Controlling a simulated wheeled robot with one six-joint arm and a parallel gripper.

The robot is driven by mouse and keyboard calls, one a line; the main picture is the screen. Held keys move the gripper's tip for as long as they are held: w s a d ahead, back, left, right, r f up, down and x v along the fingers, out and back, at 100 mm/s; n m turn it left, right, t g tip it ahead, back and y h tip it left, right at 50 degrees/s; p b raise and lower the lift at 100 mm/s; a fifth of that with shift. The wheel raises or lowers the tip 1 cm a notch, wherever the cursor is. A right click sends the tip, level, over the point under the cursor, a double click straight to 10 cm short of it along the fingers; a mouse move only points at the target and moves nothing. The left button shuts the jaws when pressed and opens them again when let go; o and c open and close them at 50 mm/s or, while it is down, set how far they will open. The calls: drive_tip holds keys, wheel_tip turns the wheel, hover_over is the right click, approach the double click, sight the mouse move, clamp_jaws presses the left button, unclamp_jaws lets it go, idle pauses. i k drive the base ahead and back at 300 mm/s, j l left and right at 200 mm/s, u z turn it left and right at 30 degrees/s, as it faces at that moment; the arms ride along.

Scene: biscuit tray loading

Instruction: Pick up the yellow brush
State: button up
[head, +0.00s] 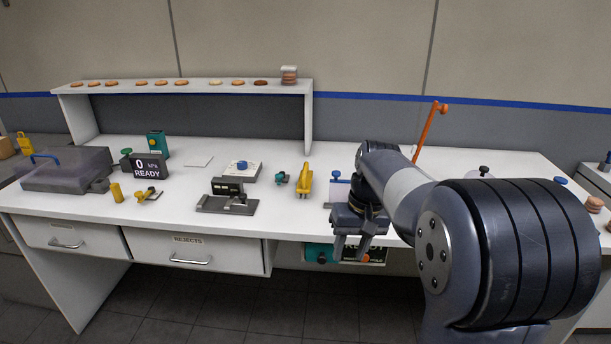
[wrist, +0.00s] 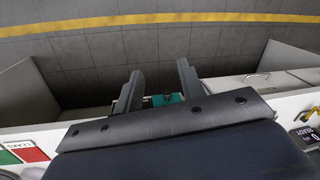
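A smaller yellow piece (head: 148,195) lies further left, in front of the display. My gripper (head: 351,254) hangs at the bench's front edge, to the right of and nearer than the yellow tool. Its fingers are apart with nothing held between them. In the wrist view the gripper (wrist: 158,80) points toward the floor, with a teal item (wrist: 167,98) seen between the fingers; no brush shows there.
A grey lidded case (head: 67,170), a READY display (head: 149,167) and a dark fixture (head: 227,202) stand on the bench. A raised shelf (head: 200,87) holds several biscuits. An orange rod (head: 429,132) rises behind my arm. The bench between display and dark fixture is mostly clear.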

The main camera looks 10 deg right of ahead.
sight(304, 181)
drive_tip(key=i+j+z, duration=0.15)
drive_tip(key=i, duration=0.4)
drive_tip(key=i+j+z, duration=0.15)
drive_tip(key=i+j, duration=0.3)
drive_tip(key=i+j+z, duration=0.15)
drive_tip(key=i+j, duration=0.25)
drive_tip(key=i, duration=0.15)
